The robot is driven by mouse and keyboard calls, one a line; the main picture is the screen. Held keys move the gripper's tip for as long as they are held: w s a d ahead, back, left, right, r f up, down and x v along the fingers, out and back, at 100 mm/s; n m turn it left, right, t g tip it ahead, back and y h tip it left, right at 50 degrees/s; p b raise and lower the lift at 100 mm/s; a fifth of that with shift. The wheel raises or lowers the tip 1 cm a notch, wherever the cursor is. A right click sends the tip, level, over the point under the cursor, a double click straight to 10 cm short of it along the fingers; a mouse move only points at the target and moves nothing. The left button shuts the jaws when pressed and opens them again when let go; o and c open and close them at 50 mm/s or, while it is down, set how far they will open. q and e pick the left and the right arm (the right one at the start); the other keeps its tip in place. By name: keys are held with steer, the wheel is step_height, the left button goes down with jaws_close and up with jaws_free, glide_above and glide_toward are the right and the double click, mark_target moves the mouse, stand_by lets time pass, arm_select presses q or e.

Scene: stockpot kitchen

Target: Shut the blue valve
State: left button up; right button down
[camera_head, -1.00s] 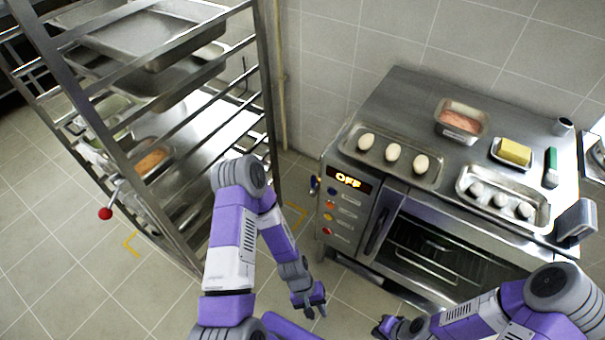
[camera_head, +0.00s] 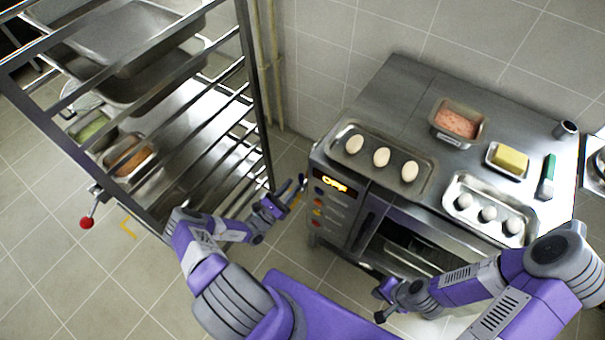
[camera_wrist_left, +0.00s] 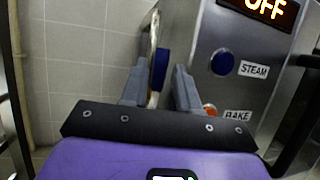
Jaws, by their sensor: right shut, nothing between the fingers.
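The blue valve handle (camera_wrist_left: 160,68) shows in the left wrist view as an upright blue lever at the oven's left side, in front of a thin metal pipe. My left gripper (camera_wrist_left: 158,86) is open; its two fingers appear on either side of the handle, apart from each other. I cannot tell whether they touch it. In the head view my left gripper (camera_head: 289,190) is beside the oven's front left corner and largely hides the valve. My right gripper (camera_head: 383,302) is shut and empty, low in front of the oven.
The oven (camera_head: 330,218) shows OFF on its display (camera_head: 334,184). Trays of eggs (camera_head: 381,157) and food stand on top. The metal rack (camera_head: 258,100) with a red-knobbed lever (camera_head: 87,223) stands at left, close to my left arm. A narrow floor gap separates rack and oven.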

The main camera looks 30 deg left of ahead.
mark_target(301, 177)
arm_select(q)
steer(key=x, duration=0.5)
steer(key=shift+w+d+r, duration=0.15)
steer(key=shift+w+d, duration=0.05)
steer(key=shift+w, duration=0.05)
jaws_close()
